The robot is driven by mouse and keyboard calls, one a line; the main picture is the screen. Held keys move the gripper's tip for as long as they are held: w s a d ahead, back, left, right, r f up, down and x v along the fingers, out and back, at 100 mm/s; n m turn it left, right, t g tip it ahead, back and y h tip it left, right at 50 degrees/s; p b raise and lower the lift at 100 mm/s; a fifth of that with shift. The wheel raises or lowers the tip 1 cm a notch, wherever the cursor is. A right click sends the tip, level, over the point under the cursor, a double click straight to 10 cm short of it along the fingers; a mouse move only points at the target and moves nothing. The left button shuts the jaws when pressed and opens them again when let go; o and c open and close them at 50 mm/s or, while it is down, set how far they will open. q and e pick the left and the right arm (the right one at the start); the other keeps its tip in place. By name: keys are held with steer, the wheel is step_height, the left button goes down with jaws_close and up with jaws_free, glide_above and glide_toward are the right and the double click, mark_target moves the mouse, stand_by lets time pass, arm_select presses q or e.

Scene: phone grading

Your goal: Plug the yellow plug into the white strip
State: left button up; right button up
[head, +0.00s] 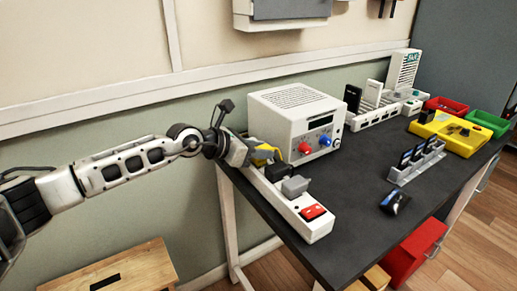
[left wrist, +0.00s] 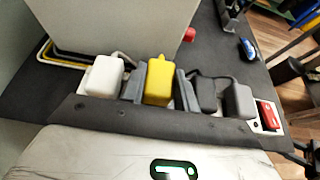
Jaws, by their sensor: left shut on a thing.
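The white strip (head: 318,229) lies along the left edge of the dark table, with a red switch (head: 312,212) at its near end. It shows partly in the left wrist view (left wrist: 258,128). My left gripper (head: 257,153) is over the far part of the strip. Its fingers are shut on the yellow plug (left wrist: 158,84), which also shows in the head view (head: 264,152). The plug is in line with the row of other plugs. Its lower end is hidden, so I cannot tell whether it is seated. My right gripper is out of view.
A white plug (left wrist: 104,76) sits on one side of the yellow plug, and dark grey (left wrist: 205,95) and grey (head: 294,186) plugs on the other. A white power supply box (head: 297,120) stands close behind the strip. The table (head: 350,190) is clear in the middle.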

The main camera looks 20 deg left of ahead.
arm_select(q)
steer(key=shift+f+b, duration=0.5)
steer(key=shift+f, duration=0.35)
steer(key=o, duration=1.2)
steer(key=shift+r, duration=0.1)
